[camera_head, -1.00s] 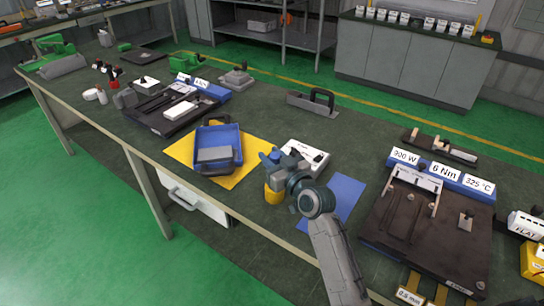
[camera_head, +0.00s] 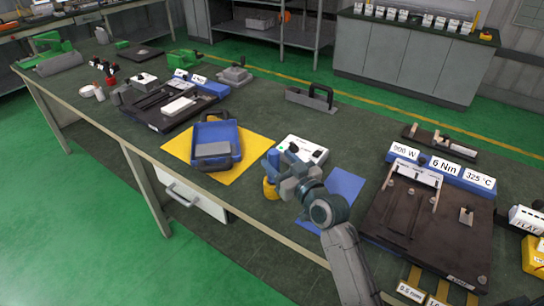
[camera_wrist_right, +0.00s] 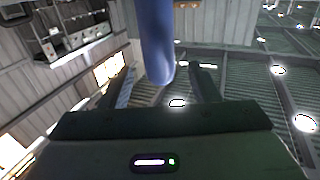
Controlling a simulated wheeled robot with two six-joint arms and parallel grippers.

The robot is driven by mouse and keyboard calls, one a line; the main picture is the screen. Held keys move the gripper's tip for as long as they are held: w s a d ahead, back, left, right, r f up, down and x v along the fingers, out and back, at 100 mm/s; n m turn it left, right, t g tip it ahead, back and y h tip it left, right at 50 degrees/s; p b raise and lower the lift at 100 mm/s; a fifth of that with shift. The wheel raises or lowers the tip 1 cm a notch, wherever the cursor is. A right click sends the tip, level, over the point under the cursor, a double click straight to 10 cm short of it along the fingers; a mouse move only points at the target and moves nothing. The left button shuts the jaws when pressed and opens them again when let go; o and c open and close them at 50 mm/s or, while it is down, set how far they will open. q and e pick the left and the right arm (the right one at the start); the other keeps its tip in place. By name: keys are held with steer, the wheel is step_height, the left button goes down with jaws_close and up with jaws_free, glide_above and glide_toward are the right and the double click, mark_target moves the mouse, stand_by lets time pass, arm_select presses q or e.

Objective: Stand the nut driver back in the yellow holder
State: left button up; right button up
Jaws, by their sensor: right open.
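The yellow holder (camera_head: 269,190) stands near the front edge of the bench, just right of the yellow mat. The blue handle of the nut driver (camera_head: 273,163) stands upright above the holder; its lower end is hard to make out. My right gripper (camera_head: 284,182) is open, just to the right of the handle and holder. In the right wrist view the blue handle (camera_wrist_right: 155,40) comes down from the top, and its rounded end shows between the two spread fingers (camera_wrist_right: 165,82), with a gap on each side. My left gripper is not in view.
A dark fixture (camera_head: 385,225) fills the right side.

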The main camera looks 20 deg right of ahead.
steer(key=v, duration=0.6)
steer(key=shift+b, duration=0.4)
steer(key=shift+s, duration=0.1)
